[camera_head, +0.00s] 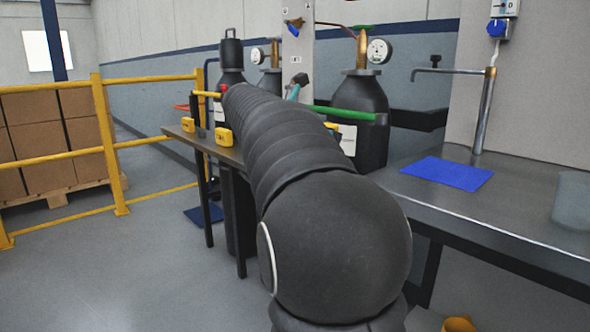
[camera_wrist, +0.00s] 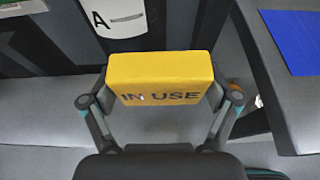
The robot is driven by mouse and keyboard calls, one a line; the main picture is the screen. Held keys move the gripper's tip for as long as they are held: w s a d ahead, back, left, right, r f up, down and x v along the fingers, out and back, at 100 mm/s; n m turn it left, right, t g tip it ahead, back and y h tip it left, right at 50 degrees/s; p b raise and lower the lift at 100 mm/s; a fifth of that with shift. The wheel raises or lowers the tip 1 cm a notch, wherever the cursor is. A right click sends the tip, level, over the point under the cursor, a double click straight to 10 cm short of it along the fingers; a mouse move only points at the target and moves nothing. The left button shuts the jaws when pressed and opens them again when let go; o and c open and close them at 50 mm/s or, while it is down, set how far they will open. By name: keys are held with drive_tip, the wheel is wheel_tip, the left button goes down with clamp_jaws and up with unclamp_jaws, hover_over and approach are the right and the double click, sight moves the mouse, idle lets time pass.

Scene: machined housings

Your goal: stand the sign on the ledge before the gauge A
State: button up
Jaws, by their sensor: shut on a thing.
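The sign is a yellow block lettered "IN USE" (camera_wrist: 160,72). In the wrist view my gripper (camera_wrist: 160,98) is shut on it, one finger at each side, with the lettering facing the camera. Beyond the sign is a dark cylinder with a white label marked A (camera_wrist: 120,17). In the head view my arm hides most of my gripper; a small yellow patch beside the arm may be the held sign. A round white gauge (camera_head: 379,51) sits above the dark cylinder (camera_head: 371,105), and another gauge (camera_head: 258,55) is farther left. I cannot clearly make out the ledge before gauge A.
Yellow blocks (camera_head: 224,137) stand on the dark table at the left. A green bar (camera_head: 345,113) crosses before the cylinder. The right bench (camera_head: 520,205) carries a blue mat (camera_head: 447,173), a metal post (camera_head: 484,110) and a clear container (camera_head: 572,200). A yellow railing (camera_head: 60,157) stands left.

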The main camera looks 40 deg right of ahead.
drive_tip(key=w+f, duration=0.1)
drive_tip(key=w, duration=0.1)
drive_tip(key=w+a+f, duration=0.1)
drive_tip(key=w+f, duration=0.1)
drive_tip(key=w, duration=0.1)
drive_tip(key=w+a+f+b, duration=0.1)
drive_tip(key=w+f, duration=0.1)
drive_tip(key=w, duration=0.1)
drive_tip(key=shift+w+f, duration=0.1)
drive_tip(key=shift+w, duration=0.1)
drive_tip(key=shift+f+b, duration=0.6)
drive_tip(key=shift+f, duration=1.35)
drive_tip(key=shift+f, duration=0.2)
drive_tip(key=o, duration=0.9)
drive_tip(key=shift+r, duration=0.25)
drive_tip(key=p+v, duration=0.1)
drive_tip(key=v, duration=1.1)
drive_tip(key=shift+p, duration=0.35)
